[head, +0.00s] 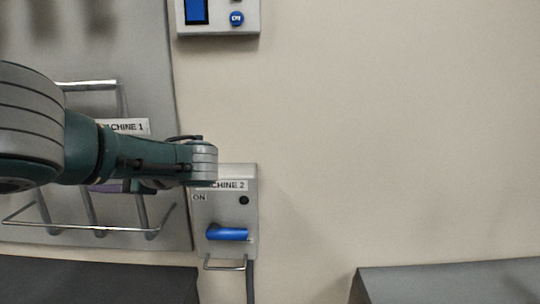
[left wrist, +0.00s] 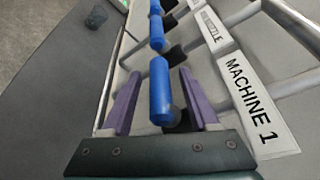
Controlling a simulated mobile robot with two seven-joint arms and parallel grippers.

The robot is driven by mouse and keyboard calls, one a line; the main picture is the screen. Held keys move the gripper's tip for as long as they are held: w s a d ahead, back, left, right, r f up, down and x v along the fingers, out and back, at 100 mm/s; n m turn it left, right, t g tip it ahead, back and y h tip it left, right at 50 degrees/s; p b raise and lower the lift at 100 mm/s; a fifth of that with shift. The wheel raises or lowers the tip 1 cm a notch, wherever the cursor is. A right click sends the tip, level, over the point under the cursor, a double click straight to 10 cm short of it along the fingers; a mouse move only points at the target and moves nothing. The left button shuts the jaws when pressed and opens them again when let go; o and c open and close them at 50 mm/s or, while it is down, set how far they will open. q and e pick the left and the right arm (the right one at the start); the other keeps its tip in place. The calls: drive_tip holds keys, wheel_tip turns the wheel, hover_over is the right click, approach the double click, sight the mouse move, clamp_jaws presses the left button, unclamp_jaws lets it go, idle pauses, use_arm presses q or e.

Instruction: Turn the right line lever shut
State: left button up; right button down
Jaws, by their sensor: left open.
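A row of blue lever handles runs away from the camera in the left wrist view. The nearest blue lever (left wrist: 159,90) stands between the two purple fingers of my left gripper (left wrist: 158,78), beside the MACHINE 1 label (left wrist: 258,103). The fingers are open, with a gap visible on each side of the handle. In the head view my left arm covers these levers, and only a bit of purple finger (head: 105,188) shows below it. I cannot tell which lever is the right line one. My right gripper is not in view.
A wire guard rail (head: 90,229) runs in front of the grey panel (head: 140,60). The MACHINE 2 box (head: 250,205) with a horizontal blue lever (head: 228,234) is close right of my arm. A control box (head: 218,28) hangs above. The wall to the right is clear.

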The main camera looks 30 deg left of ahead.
use_arm(q)
drive_tip(key=v, duration=0.9)
drive_tip(key=shift+w, duration=0.1)
